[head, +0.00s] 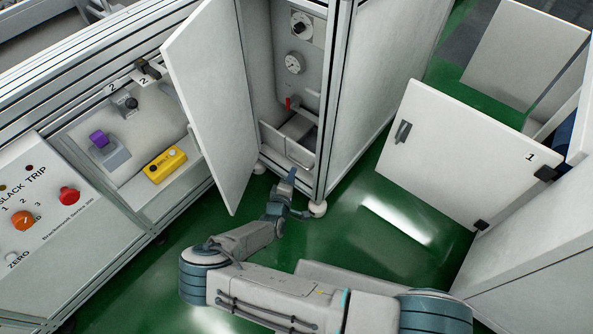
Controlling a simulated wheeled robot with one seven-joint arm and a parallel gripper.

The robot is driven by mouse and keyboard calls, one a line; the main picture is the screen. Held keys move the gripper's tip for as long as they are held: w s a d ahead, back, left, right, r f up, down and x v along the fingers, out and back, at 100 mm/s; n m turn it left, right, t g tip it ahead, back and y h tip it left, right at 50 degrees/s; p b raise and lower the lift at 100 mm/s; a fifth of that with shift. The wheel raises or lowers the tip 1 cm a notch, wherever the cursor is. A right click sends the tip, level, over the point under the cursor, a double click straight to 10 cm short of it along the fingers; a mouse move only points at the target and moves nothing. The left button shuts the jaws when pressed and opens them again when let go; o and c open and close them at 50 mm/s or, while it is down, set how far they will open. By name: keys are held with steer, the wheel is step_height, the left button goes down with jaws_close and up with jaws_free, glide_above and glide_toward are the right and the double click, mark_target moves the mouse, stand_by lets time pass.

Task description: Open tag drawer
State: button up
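A pale drawer (272,139) with a bar handle (300,153) sits low inside the tall cabinet at the top centre, behind an open white door (212,95). It looks like the tag drawer, but I see no label on it. A grey recess shows above its front; I cannot tell how far it is pulled out. My gripper (297,197) is below and in front of the drawer in the picture, near the cabinet's foot. Its two fingers are spread apart, with nothing between them. It appears apart from the handle.
Above the drawer are a red lever (290,103), a gauge (293,63) and a dial (301,25). The open door stands just left of my gripper. At right is an open white panel marked 1 (450,150). Green floor (345,215) between them is clear.

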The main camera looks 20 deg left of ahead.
mark_target(302, 153)
steer(key=shift+w+f+b, duration=0.15)
steer(key=shift+w+b, duration=0.15)
steer(key=shift+w, duration=0.6)
steer(key=shift+w+f+b, duration=0.2)
steer(key=shift+w+b, duration=0.1)
steer(key=shift+w, duration=0.6)
steer(key=shift+w+f+b, duration=0.15)
steer(key=shift+w+b, duration=0.15)
steer(key=shift+w, duration=0.6)
jaws_close()
